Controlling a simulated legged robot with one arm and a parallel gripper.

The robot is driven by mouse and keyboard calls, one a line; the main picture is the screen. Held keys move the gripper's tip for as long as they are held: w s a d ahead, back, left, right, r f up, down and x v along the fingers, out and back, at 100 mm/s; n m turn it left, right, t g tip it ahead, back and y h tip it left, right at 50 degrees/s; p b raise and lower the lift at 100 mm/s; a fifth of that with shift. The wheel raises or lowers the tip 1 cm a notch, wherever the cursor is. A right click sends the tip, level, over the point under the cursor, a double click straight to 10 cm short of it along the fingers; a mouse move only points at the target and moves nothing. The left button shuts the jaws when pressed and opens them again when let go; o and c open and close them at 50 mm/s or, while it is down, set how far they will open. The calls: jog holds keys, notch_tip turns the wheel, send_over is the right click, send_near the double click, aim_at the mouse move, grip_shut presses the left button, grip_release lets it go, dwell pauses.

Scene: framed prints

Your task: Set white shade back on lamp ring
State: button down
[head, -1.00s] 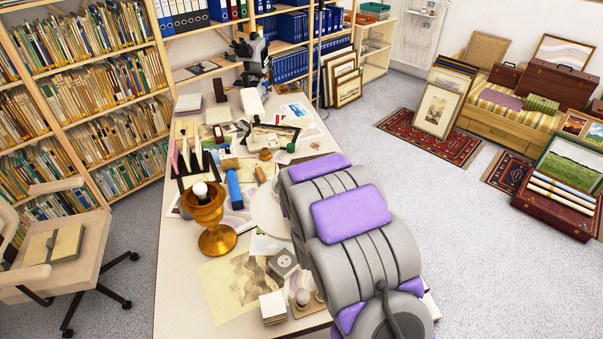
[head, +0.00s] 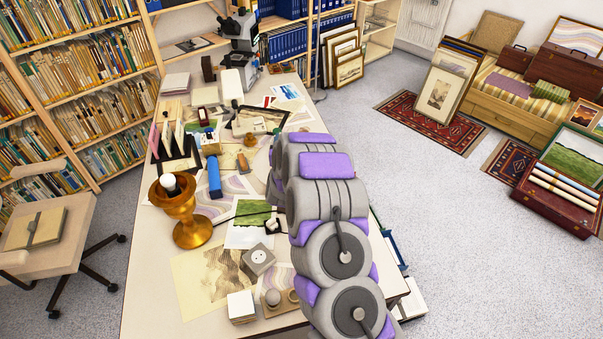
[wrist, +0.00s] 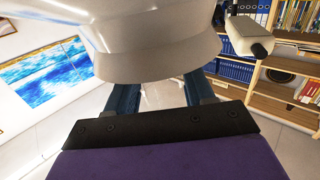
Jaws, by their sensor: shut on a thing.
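The lamp (head: 184,214) stands upright on the desk left of my arm in the head view, a golden-brown turned base with a flared cup top. A white bulb (head: 170,184) sits in the cup. In the wrist view the white shade (wrist: 150,55) fills the upper middle, with a stepped, rounded rim, and its top runs out of frame. My gripper (wrist: 163,92) is shut on the shade, with its blue fingers partly behind the rim. In the head view my arm hides both gripper and shade. No lamp shows in the wrist view.
Close to the lamp are a blue box (head: 214,177), upright dividers (head: 178,150), a socket block (head: 259,259) and a white block stack (head: 241,306). A microscope (head: 240,40) stands at the back. A chair (head: 45,235) is at the left.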

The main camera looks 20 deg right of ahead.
jog(key=d+f+m+g+h, duration=0.1)
jog(key=d+f+m+h, duration=0.15)
jog(key=d, duration=0.75)
notch_tip(320, 180, down, 10)
jog(key=a+b, duration=0.1)
jog(key=b, duration=0.1)
jog(key=shift+w+f+n, duration=0.2)
jog(key=shift+f+n, duration=0.05)
jog(key=shift+n, duration=0.1)
jog(key=c, duration=0.7)
grip_release()
jog(key=shift+d, duration=0.2)
jog(key=o, duration=0.3)
jog(key=shift+d+g, duration=0.25)
jog(key=shift+g, duration=0.05)
jog(key=p+v, duration=0.1)
jog(key=v, duration=1.1)
jog(key=shift+a, duration=0.3)
